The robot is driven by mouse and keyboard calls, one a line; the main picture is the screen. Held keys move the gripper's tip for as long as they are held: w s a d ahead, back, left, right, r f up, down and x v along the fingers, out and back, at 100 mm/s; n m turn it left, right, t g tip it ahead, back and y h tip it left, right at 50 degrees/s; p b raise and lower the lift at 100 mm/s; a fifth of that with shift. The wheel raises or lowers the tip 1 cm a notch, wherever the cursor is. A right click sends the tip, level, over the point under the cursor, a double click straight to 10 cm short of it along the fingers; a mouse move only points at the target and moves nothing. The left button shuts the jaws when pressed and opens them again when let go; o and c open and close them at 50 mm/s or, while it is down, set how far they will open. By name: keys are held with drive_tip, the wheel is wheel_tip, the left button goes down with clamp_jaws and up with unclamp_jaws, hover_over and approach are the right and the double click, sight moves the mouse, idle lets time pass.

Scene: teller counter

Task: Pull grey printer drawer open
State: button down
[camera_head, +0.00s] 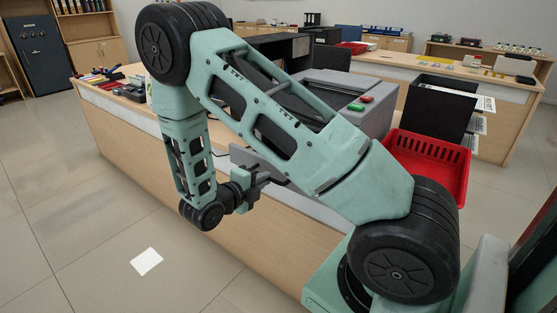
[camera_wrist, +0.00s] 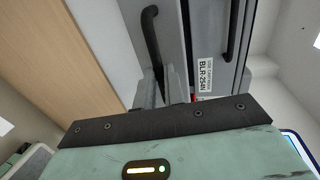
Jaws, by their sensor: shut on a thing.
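The grey printer (camera_head: 372,115) stands on the counter, largely hidden behind my arm in the head view. A grey panel (camera_head: 240,156) shows low on its near side, partly behind my arm. In the wrist view, a grey drawer front (camera_wrist: 112,30) carries a curved black handle (camera_wrist: 150,28). My gripper (camera_wrist: 165,88) is shut on this handle near its lower end; it also shows in the head view (camera_head: 262,181). How far the drawer stands out is unclear.
A second grey face with a black handle (camera_wrist: 233,28) and a label (camera_wrist: 206,73) is beside the drawer front. A red crate (camera_head: 430,160) is at the right. The wooden counter (camera_head: 115,125) runs below; the floor in front is clear except for a white sheet (camera_head: 146,261).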

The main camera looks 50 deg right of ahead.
drive_tip(key=f+p+v, duration=0.1)
drive_tip(key=p+v, duration=0.1)
drive_tip(key=v, duration=0.6)
drive_tip(key=f+p+v, duration=0.2)
drive_tip(key=v, duration=0.7)
drive_tip(key=shift+a+f, duration=0.2)
drive_tip(key=shift+a, duration=0.35)
drive_tip(key=c, duration=1.5)
unclamp_jaws()
drive_tip(key=shift+w, duration=0.1)
drive_tip(key=b+v, duration=0.1)
drive_tip(key=v, duration=1.6)
drive_tip(key=shift+a, duration=0.2)
